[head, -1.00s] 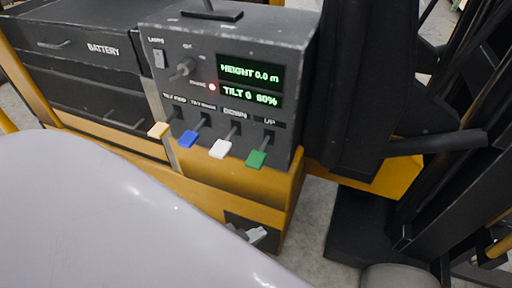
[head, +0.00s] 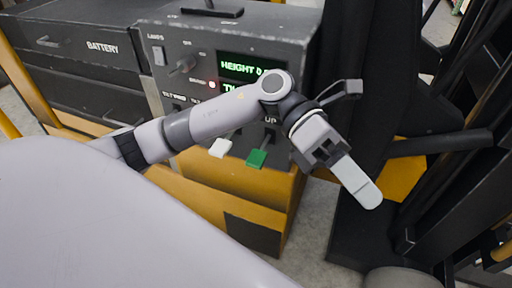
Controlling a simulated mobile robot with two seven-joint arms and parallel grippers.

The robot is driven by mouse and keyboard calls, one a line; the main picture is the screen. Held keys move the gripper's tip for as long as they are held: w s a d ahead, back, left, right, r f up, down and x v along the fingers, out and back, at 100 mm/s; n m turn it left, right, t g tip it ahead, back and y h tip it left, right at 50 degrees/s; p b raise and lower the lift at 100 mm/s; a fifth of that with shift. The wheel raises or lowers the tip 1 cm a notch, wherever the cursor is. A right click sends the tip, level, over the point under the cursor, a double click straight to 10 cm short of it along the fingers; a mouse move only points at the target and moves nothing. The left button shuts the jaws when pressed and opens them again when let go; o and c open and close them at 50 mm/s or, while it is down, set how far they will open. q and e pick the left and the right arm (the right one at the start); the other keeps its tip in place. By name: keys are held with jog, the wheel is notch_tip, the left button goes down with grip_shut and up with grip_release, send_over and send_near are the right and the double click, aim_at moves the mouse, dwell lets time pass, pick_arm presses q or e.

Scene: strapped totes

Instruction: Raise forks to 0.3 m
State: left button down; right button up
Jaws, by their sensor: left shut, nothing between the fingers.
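The grey control box (head: 285,45) carries a lit display (head: 240,68). It reads "HEIGHT 0." and then my arm covers the rest; the tilt line below is mostly covered. The green lever (head: 257,158) under the "UP" label and the white lever (head: 220,147) left of it show. The yellow and blue levers are hidden behind my left arm. My left gripper (head: 370,196) is shut and empty. It is to the right of the green lever, apart from it, pointing down and right. My right gripper is out of view.
A black drawer unit marked "BATTERY" (head: 75,45) stands left of the box. The black mast (head: 455,185) is at the right. Grey floor shows below.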

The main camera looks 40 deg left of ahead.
pick_arm(q)
jog(key=w+a+f+m+t+y, duration=0.2)
jog(key=w+a+m+y, duration=0.1)
jog(key=a+y, duration=0.55)
notch_tip(320, 180, up, 5)
jog(key=t+y, duration=0.3)
jog(key=y, duration=0.3)
send_over(256, 157)
jog(key=shift+n+b, duration=0.3)
jog(key=shift+b, duration=0.15)
jog(key=shift+f, duration=0.1)
notch_tip(256, 157, down, 14)
jog(key=shift+r+b, duration=0.1)
jog(key=shift+b, duration=0.2)
